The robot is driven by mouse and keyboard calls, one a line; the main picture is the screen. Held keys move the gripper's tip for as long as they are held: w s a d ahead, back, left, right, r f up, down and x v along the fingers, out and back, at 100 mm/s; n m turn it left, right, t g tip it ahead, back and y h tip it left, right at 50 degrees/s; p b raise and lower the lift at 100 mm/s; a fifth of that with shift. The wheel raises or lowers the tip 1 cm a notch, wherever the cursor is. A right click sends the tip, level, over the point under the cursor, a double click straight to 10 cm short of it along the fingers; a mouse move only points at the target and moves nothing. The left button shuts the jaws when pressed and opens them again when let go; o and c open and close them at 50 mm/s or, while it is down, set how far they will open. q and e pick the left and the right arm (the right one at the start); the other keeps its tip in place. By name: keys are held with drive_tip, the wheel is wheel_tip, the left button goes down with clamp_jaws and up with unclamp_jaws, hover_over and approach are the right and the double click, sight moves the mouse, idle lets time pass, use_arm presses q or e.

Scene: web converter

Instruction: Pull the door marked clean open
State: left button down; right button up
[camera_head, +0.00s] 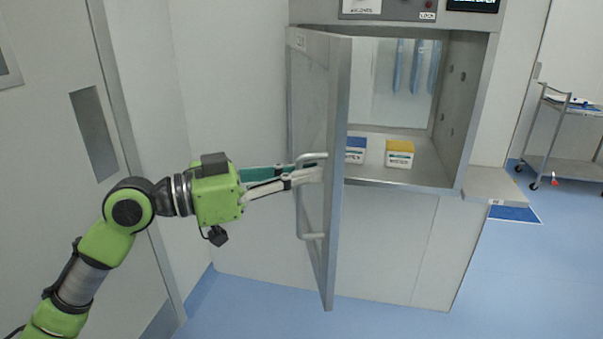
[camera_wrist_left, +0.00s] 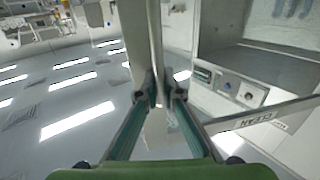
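The glass-panelled door (camera_head: 338,170) of the pass-through cabinet stands swung open to the left on its hinge side, with its frame edge toward me. A grey bar handle (camera_head: 312,237) is on its outer face. My left gripper (camera_head: 312,174) reaches in from the left at the upper part of the handle. In the left wrist view its fingertips (camera_wrist_left: 162,92) are close together around a vertical bar, which looks like the handle. A label reading CLEAN (camera_wrist_left: 243,122) shows on a pale strip in that view. My right gripper is not in view.
The cabinet interior (camera_head: 425,172) shows open, with a blue-topped box (camera_head: 355,150) and a yellow-topped box (camera_head: 399,153) inside. A ledge (camera_head: 497,187) juts out at right. A cart (camera_head: 565,140) stands far right. Blue floor is clear in front.

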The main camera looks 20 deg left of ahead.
use_arm(q)
drive_tip(key=c, duration=2.2)
unclamp_jaws()
drive_tip(key=shift+s+d, duration=0.1)
drive_tip(key=v, duration=1.2)
